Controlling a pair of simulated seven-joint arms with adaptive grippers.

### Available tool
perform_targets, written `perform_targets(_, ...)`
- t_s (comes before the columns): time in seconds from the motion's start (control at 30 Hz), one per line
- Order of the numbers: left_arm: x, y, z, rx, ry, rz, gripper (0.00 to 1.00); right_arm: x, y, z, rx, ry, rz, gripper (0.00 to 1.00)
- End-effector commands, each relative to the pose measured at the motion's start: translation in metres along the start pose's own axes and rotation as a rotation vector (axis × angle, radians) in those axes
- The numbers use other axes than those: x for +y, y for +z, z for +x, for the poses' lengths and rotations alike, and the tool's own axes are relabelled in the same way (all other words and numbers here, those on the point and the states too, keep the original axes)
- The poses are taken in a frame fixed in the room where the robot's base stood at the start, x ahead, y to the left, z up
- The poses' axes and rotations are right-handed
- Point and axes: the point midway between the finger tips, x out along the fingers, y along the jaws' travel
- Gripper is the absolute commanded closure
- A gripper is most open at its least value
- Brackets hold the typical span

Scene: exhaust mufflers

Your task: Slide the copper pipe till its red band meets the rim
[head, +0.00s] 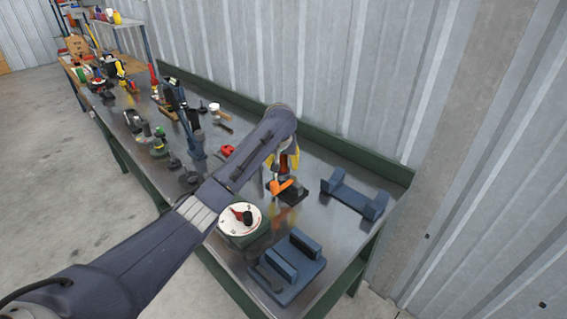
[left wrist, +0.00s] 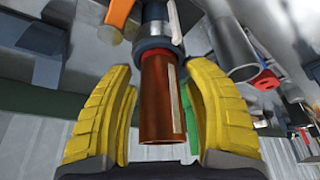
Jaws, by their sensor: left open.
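The copper pipe (left wrist: 163,105) shows in the left wrist view, its open end toward the camera and a pale stripe along its side. In the head view my left gripper (head: 285,161) is over the right part of the bench, and the arm hides part of the bench. My right gripper is not in view.
An orange part (head: 281,186) lies below the gripper. Blue cradles stand to the right (head: 345,190) and in front (head: 290,265). A white dial (head: 240,219) sits near the front edge. Tools crowd the bench's far end, and a corrugated wall is behind.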

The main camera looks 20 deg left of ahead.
Motion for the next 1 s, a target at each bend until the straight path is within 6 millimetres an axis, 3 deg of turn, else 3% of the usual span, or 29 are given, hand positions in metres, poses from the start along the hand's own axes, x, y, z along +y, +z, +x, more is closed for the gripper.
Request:
perform_targets(0.23, -0.001, 0.0, -0.011, -0.001, -0.002, 0.0, 0.44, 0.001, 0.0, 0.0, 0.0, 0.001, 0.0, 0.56)
perform_targets(0.7, -0.001, -0.001, -0.086, 0.003, -0.001, 0.0, 0.44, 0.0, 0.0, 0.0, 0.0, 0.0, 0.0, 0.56)
perform_targets(1.0, 0.0, -0.001, -0.114, 0.003, -0.001, 0.001, 0.44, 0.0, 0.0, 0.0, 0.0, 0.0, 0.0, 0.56)
